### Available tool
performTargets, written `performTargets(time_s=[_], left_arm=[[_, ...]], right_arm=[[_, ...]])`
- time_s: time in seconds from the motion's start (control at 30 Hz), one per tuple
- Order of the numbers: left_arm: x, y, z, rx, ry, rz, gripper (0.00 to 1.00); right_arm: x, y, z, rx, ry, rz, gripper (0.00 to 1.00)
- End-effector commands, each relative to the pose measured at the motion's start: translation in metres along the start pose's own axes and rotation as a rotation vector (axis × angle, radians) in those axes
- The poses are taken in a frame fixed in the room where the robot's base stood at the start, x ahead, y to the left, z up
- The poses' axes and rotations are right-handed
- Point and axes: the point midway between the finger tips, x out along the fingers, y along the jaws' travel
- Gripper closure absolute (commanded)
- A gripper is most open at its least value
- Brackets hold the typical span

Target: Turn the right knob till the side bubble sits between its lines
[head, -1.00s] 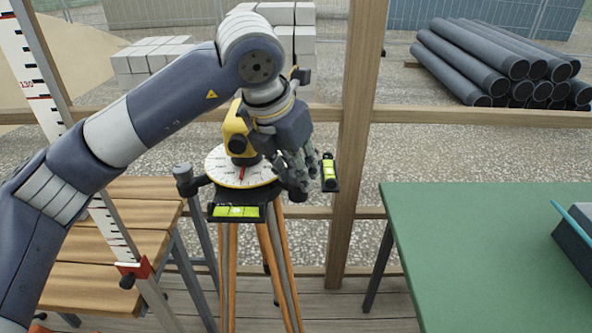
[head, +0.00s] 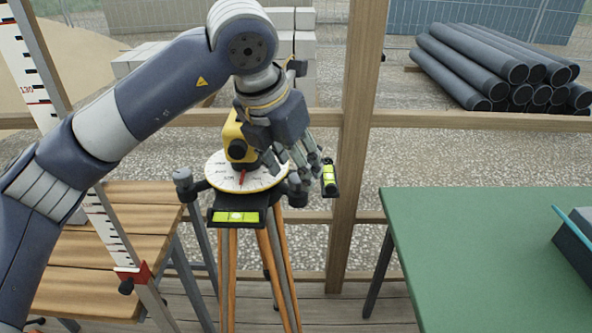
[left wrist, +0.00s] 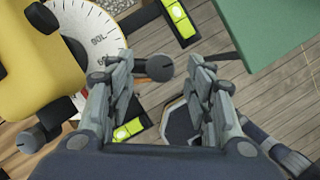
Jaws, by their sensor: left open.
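The right knob (head: 297,191) is a dark round-headed screw at the right of the levelling base. In the left wrist view the knob (left wrist: 160,68) shows between the two fingers, with gaps at both sides. My left gripper (head: 300,167) is open just above it. The side vial (head: 329,176) is yellow-green, on a black bracket right of the gripper; it also shows in the left wrist view (left wrist: 179,13). Its bubble is too small to place surely against the lines. The front vial (head: 236,216) lies on the front bracket. My right gripper is out of view.
The yellow level (head: 234,132) stands on a white dial (head: 222,176) over an orange-legged tripod. The left knob (head: 183,174) is at the base's left. A wooden post (head: 353,130) rises close behind the side vial. A green table (head: 470,250) stands at right.

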Motion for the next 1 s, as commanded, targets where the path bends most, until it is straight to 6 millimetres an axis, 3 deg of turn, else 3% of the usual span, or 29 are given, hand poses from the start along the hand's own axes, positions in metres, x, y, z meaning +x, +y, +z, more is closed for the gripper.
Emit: performTargets(time_s=[0.2,0.43,0.6,1.0], left_arm=[[-0.050,0.000,0.001,-0.001,-0.005,0.002,0.52],[-0.085,0.000,0.001,-0.002,-0.003,0.001,0.52],[-0.094,0.000,0.000,-0.002,-0.001,0.000,0.52],[-0.094,0.000,0.000,-0.001,-0.001,0.000,0.52]], right_arm=[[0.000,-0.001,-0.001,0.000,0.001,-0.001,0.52],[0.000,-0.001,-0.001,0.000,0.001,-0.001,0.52],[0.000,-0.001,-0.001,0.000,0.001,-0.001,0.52],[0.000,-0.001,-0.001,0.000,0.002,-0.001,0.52]])
